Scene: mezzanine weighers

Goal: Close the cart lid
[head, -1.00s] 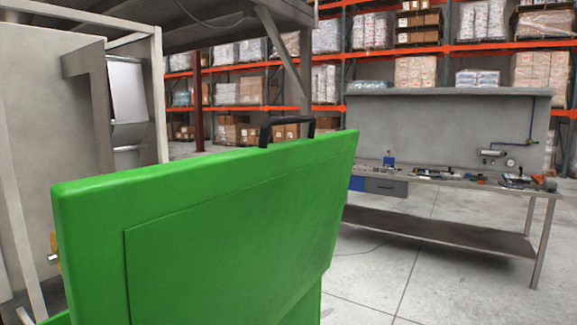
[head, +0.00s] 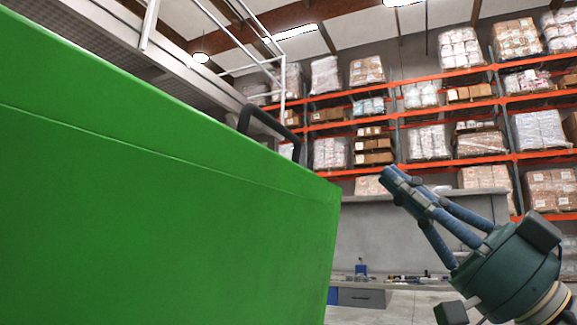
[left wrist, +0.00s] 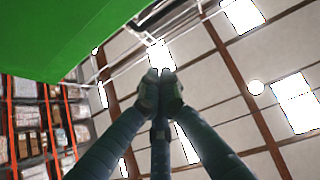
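The green cart lid (head: 150,190) stands raised and fills the left of the head view, very close. Its black handle (head: 268,128) sticks up from the top edge. My left gripper (head: 390,176) shows to the right of the lid, fingers pointing up and left, with a visible gap in the picture between fingertips and lid. In the left wrist view its fingertips (left wrist: 160,78) are together with nothing between them, and the lid (left wrist: 60,35) shows at the upper left. The cart body is out of view. My right gripper is not in view.
A workbench with a grey back panel (head: 375,240) and small tools stands beyond the lid. Orange racks (head: 470,160) with boxes and wrapped loads are behind it. A mezzanine with a railing (head: 283,85) is overhead at the left.

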